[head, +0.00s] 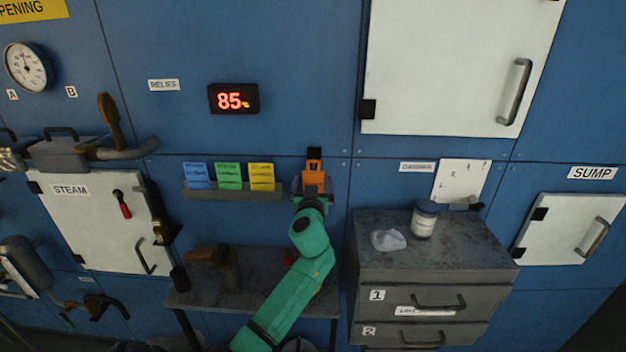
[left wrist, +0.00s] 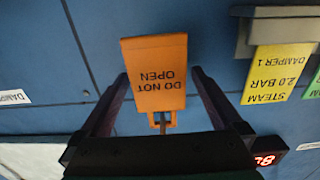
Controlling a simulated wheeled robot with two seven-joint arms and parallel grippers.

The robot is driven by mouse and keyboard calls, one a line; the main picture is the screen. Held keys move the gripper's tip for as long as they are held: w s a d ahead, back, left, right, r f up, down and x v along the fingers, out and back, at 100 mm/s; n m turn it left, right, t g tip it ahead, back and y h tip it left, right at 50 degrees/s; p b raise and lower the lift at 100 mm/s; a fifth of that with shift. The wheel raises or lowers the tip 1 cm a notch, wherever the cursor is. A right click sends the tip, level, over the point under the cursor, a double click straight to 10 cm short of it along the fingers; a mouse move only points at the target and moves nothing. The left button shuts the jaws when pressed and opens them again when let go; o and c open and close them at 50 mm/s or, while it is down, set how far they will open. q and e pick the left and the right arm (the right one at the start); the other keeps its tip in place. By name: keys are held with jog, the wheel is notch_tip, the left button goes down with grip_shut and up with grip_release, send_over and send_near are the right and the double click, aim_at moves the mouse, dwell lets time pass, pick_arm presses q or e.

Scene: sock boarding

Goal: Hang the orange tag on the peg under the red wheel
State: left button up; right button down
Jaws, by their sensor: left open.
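The orange tag (head: 314,167) is against the blue wall panel, right of the card holder. In the left wrist view the tag (left wrist: 155,72) reads DO NOT OPEN upside down, and a small metal piece shows at its narrow end. My left gripper (head: 313,186) is open, with its fingers (left wrist: 158,95) on either side of the tag; gaps show between them and the tag. A dark fitting (head: 314,153) shows just above the tag. I cannot make out a red wheel; a small red patch partly shows behind my left arm. My right gripper is out of view.
The holder (head: 232,194) carries blue, green and yellow cards left of my gripper. A lit display (head: 233,98) is above it. A grey bench (head: 195,300) stands below. A drawer cabinet (head: 435,250) bearing a jar (head: 424,222) stands to the right.

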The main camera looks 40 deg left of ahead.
pick_arm(q)
jog(key=shift+d, duration=0.1)
jog(key=c, duration=1.3)
jog(key=shift+o, duration=0.2)
jog(key=shift+r, duration=0.1)
